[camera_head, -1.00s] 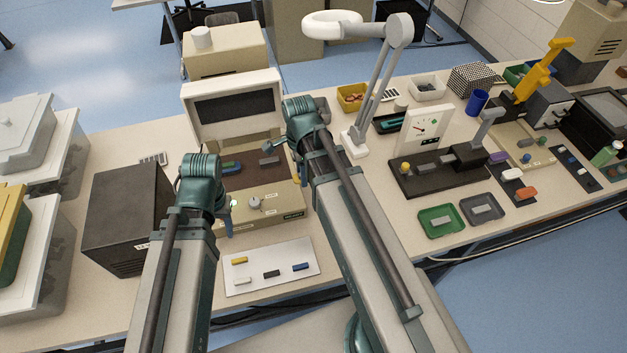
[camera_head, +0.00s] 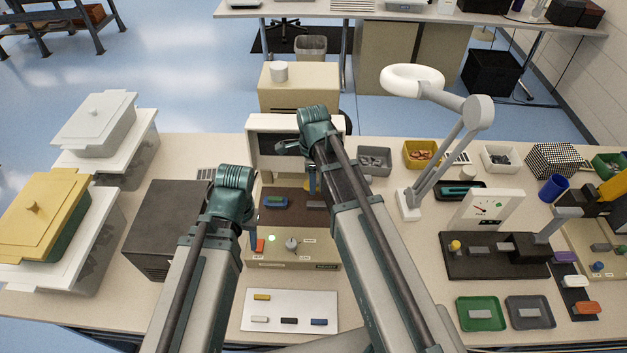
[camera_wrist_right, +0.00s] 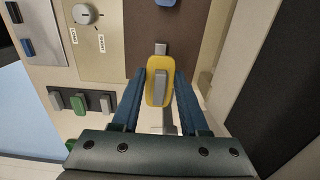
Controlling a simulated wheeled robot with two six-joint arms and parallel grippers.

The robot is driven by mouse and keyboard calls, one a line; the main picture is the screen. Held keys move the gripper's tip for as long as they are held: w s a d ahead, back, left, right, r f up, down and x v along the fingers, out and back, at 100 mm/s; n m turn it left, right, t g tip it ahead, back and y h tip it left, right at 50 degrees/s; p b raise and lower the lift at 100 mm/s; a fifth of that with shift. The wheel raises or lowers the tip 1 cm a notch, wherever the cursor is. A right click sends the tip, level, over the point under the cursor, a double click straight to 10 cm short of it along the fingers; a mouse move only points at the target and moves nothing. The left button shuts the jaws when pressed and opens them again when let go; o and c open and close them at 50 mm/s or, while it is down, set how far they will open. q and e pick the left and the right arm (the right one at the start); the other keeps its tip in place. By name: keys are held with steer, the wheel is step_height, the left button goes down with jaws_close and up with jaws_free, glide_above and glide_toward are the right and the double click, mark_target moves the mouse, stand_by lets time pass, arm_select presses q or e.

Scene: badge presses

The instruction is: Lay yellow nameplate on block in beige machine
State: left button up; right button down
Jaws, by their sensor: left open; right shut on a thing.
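The beige machine (camera_head: 335,247) stands with its lid (camera_head: 265,123) raised over a brown bed (camera_head: 268,222). The yellow nameplate (camera_wrist_right: 152,97), a rounded plate with a grey bar on it, is between my right fingertips (camera_wrist_right: 158,88). My right gripper (camera_head: 312,182) is shut on it over the right part of the bed. In the right wrist view a small grey block (camera_wrist_right: 161,48) shows on the bed just beyond the plate; I cannot tell the gap in height. My left gripper (camera_head: 253,238) is open and empty by the machine's front left; its fingers are partly hidden.
A grey knob (camera_head: 291,244) is on the front panel. A white board (camera_head: 250,308) in front holds several small bars, one yellow (camera_head: 262,297). A dark box (camera_head: 165,225) stands left, a lamp (camera_head: 408,204) right.

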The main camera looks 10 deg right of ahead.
mark_target(313, 203)
steer(key=shift+f+b, duration=3.65)
steer(key=shift+f, duration=0.25)
steer(key=shift+f+b, duration=0.35)
steer(key=shift+c, duration=1.7)
jaws_free()
steer(key=shift+r, duration=0.15)
step_height(313, 203, up, 14)
steer(key=p, duration=1.4)
steer(key=shift+f, duration=0.25)
